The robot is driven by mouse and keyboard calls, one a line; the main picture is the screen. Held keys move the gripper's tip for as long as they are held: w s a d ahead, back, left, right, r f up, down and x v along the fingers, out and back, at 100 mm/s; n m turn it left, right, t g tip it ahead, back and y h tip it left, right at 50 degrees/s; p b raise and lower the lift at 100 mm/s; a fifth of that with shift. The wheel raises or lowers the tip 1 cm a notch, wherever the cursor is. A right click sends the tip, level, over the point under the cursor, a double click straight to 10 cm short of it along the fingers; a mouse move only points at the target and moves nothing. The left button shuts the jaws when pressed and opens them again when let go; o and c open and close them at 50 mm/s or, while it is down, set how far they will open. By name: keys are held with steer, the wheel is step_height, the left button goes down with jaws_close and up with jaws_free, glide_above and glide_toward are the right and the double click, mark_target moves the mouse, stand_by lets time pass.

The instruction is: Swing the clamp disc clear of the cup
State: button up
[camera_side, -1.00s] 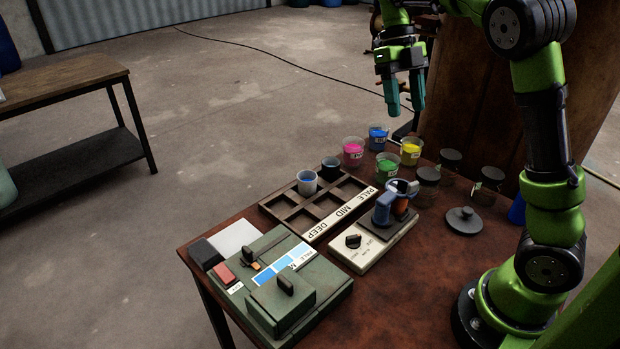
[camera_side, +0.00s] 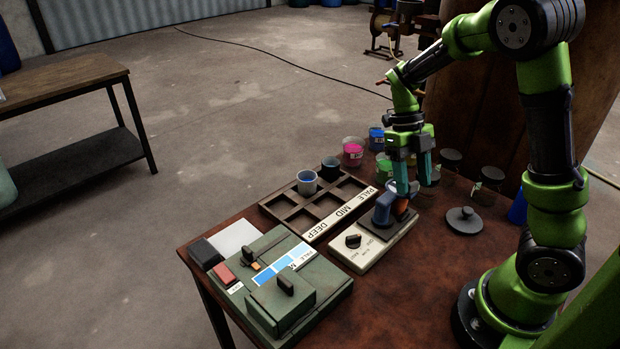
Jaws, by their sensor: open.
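My gripper (camera_side: 412,187) is open, fingers pointing down, right over the top of the cup and post. The clamp disc is hidden behind the fingers in this view. I cannot tell whether the fingers touch it or stand around it.
A sorting tray (camera_side: 325,235) holding two cups stands left of the stirrer. A green machine (camera_side: 290,290) is at the front left. Paint cups, pink (camera_side: 353,152) and blue (camera_side: 376,138), stand behind. A loose grey lid (camera_side: 464,219) lies to the right.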

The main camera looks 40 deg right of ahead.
jaws_close()
stand_by(0.4)
steer(key=shift+s, duration=0.15)
steer(key=s+a+m+t+y, duration=0.3)
steer(key=a+m+t, duration=0.2)
steer(key=m, duration=1.3)
steer(key=shift+s+a+t, duration=0.15)
steer(key=shift+a+t, duration=0.15)
steer(key=shift+a, duration=1.55)
jaws_free()
